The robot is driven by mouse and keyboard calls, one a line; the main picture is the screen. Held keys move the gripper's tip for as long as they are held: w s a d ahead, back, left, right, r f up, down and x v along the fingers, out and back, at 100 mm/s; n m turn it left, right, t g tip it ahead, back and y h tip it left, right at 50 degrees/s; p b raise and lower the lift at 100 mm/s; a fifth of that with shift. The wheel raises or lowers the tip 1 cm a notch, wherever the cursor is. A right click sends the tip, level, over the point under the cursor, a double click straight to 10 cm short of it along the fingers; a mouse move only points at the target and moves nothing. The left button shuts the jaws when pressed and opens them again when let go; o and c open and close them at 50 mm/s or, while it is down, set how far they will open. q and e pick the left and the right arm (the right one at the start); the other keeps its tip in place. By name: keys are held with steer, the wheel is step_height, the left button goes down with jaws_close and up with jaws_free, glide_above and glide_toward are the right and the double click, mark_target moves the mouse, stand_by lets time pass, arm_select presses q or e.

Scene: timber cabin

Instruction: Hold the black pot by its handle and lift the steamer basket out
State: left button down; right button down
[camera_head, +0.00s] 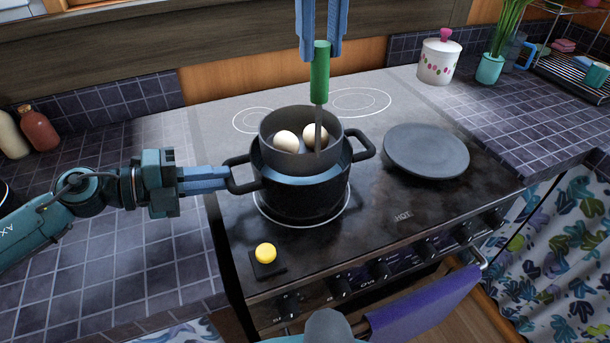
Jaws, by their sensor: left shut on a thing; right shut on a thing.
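The black pot (300,200) stands upright on a stove ring, with a loop handle on each side. My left gripper (230,180) is shut on the pot's left handle. The grey steamer basket (271,150) sits over the pot's mouth, its wall showing well above the pot rim. Whether its bottom is clear of the pot is hard to tell. Two pale eggs (287,141) lie in it. Its long green handle (320,75) stands upright. My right gripper (321,48) comes down from the top and is shut on the top of this handle.
A dark round lid or plate (427,150) lies on the stove to the right of the pot. A yellow knob on a black base (265,254) is at the front left. A white canister (438,62) and a potted plant (490,69) stand at the back right. The rear stove rings are clear.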

steer(key=shift+r, duration=1.8)
arm_select(q)
steer(key=c, duration=1.3)
jaws_free()
steer(key=v, duration=0.7)
steer(key=shift+s+a+f, duration=0.1)
steer(key=shift+s+a, duration=0.05)
steer(key=shift+a, duration=0.15)
steer(key=shift+v, duration=2.2)
